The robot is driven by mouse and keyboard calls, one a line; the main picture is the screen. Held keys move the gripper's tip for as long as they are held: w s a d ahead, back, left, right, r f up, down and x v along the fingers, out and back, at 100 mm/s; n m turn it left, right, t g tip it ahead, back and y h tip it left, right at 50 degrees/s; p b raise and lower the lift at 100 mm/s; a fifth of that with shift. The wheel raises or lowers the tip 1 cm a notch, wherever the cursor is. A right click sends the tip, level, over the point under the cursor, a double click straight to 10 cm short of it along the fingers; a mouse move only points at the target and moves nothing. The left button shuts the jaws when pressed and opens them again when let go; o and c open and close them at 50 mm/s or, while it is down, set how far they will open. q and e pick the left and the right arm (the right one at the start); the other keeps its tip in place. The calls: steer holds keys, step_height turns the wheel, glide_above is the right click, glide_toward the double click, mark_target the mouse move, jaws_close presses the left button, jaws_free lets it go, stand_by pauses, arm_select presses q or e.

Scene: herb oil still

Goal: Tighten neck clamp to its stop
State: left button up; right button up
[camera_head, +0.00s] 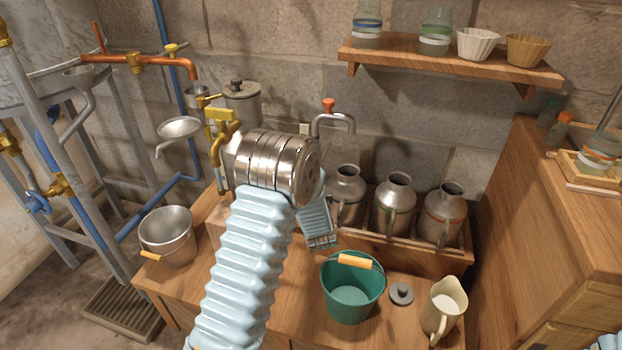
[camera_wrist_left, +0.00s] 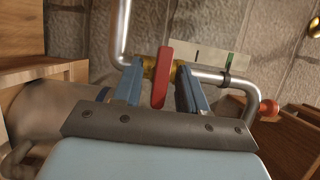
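The neck clamp shows in the left wrist view as a brass collar (camera_wrist_left: 178,70) on a steel pipe (camera_wrist_left: 120,30), with a flat red lever (camera_wrist_left: 162,77). My left gripper (camera_wrist_left: 158,88) has its two blue-grey fingers apart, one on each side of the lever. A small gap seems to show on both sides, so contact cannot be told. A white plate (camera_wrist_left: 214,62) with a black mark and a green mark sits behind the pipe. My right gripper is not in view.
A bent pipe with a red knob (camera_head: 328,105) rises behind my arm. Metal cans (camera_head: 394,205) stand in a wooden rack at right. A green bucket (camera_head: 352,290), a grey lid (camera_head: 401,294) and a cream jug (camera_head: 443,308) stand in front. A steel bucket (camera_head: 167,238) stands left.

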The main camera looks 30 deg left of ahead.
arm_select(q)
steer(key=shift+o, duration=0.4)
steer(key=b+v, duration=0.1)
steer(key=v, duration=1.2)
steer(key=shift+s+d, duration=0.25)
steer(key=shift+s, duration=0.1)
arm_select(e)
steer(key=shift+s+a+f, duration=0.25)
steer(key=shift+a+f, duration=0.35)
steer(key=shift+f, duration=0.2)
arm_select(q)
steer(key=shift+s, duration=0.1)
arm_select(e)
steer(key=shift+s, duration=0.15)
